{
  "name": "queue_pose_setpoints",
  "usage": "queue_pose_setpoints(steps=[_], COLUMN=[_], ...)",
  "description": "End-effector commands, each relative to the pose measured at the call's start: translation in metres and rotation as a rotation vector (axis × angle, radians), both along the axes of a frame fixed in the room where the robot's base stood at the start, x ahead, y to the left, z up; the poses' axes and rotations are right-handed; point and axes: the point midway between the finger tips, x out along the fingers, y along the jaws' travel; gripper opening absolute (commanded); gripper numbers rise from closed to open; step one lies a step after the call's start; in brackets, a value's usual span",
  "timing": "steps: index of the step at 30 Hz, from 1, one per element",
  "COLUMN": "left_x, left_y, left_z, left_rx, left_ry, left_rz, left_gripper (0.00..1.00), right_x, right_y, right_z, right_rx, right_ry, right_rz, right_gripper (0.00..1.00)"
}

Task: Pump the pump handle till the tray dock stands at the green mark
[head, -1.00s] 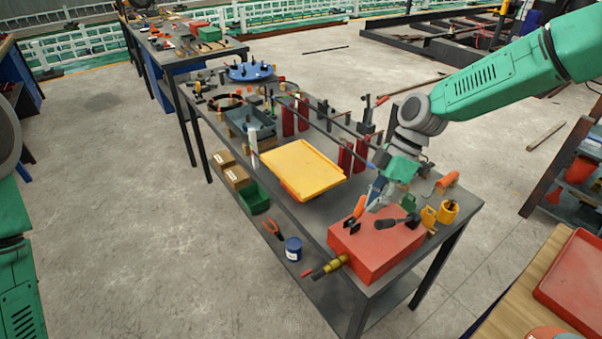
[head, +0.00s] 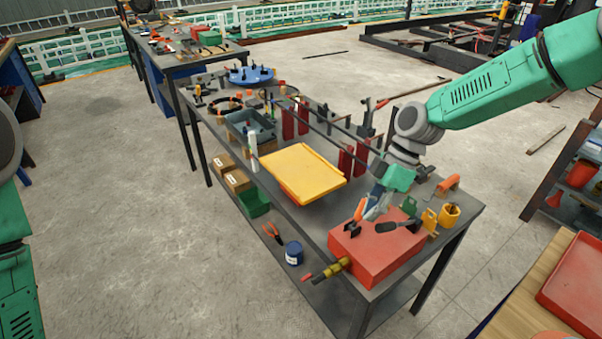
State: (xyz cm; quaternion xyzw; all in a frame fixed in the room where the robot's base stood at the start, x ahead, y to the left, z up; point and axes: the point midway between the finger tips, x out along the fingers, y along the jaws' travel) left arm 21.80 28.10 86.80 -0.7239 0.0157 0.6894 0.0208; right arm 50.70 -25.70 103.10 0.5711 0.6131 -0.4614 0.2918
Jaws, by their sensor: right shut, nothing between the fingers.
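A yellow tray (head: 302,172), which looks like the tray dock, stands level over the middle of the dark bench. A thin white post (head: 253,146) is at its left corner; I cannot make out a green mark on it. A red box (head: 376,256) at the bench's near end has a black lever (head: 400,226) on top, which looks like the pump handle. My right gripper (head: 371,212) is shut and empty, pointing down over the box's back left part beside the lever. I cannot tell if it touches anything. My left gripper is out of view.
An orange-handled tool (head: 357,214) is close to my right fingers. A brass valve (head: 336,268) sticks out of the box's left side. A yellow cup (head: 448,214) stands behind it at right. Red uprights (head: 347,160) stand behind the tray. The floor at left is clear.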

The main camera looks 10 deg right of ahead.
Motion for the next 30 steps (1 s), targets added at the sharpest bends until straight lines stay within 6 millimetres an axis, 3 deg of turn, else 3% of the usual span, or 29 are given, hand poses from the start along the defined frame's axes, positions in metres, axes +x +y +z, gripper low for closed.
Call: queue_pose_setpoints(steps=[30], left_x=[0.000], left_y=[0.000], left_z=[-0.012], left_rx=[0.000], left_ry=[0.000], left_rz=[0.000], left_gripper=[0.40], right_x=[-0.004], right_y=[0.010], right_z=[-0.021], right_rx=[0.000], right_ry=[0.001], right_rz=[0.000], right_gripper=[0.00])
